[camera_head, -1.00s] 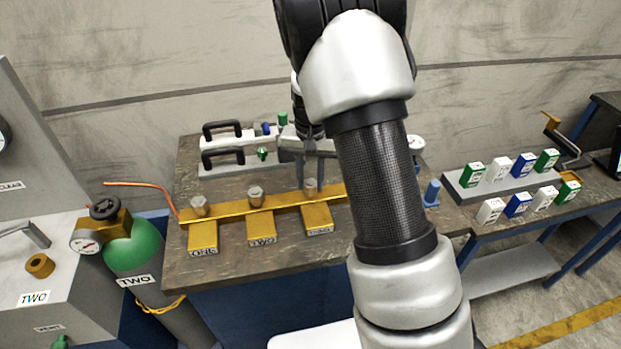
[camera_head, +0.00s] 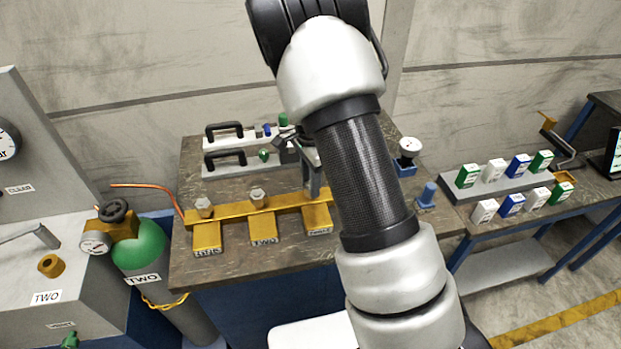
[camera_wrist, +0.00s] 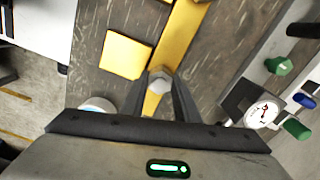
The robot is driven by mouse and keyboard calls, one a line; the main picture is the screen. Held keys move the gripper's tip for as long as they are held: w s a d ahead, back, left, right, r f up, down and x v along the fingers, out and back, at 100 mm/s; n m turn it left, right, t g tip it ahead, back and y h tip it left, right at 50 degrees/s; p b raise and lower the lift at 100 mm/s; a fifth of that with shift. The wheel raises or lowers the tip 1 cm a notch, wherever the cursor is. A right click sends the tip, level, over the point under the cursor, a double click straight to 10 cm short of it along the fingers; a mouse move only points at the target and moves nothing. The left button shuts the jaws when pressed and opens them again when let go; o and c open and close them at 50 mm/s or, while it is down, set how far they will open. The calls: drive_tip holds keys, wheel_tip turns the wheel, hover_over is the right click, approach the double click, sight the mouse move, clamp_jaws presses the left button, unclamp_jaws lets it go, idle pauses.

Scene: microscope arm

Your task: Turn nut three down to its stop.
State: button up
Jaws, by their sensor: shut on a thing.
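A yellow bar (camera_head: 231,209) lies across the wooden bench. Three yellow blocks sit along it, with labels on their front faces. Hex nut one (camera_head: 204,206) and hex nut two (camera_head: 257,195) stand on the bar at the left and middle. My gripper (camera_head: 313,187) is over the right block (camera_head: 318,216), at nut three. In the wrist view, nut three (camera_wrist: 160,79) sits between the fingertips, and my gripper (camera_wrist: 161,84) is shut on it. In the head view the fingers hide nut three. I cannot tell how high it sits.
Behind the bar are black-handled pieces (camera_head: 224,159) and blue and green knobs. A gauge (camera_head: 409,147) and a blue peg (camera_head: 428,192) stand to the right. A green cylinder (camera_head: 140,246) is left of the bench. Small boxes (camera_head: 511,203) stand on the right bench.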

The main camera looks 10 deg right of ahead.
drive_tip(key=shift+m+p, duration=0.55)
drive_tip(key=shift+m, duration=0.95)
drive_tip(key=o, duration=1)
drive_tip(key=shift+o, duration=0.2)
drive_tip(key=shift+r, duration=0.1)
wheel_tip(320, 180, up, 17)
drive_tip(key=shift+r+p, duration=0.15)
drive_tip(key=shift+p, duration=0.15)
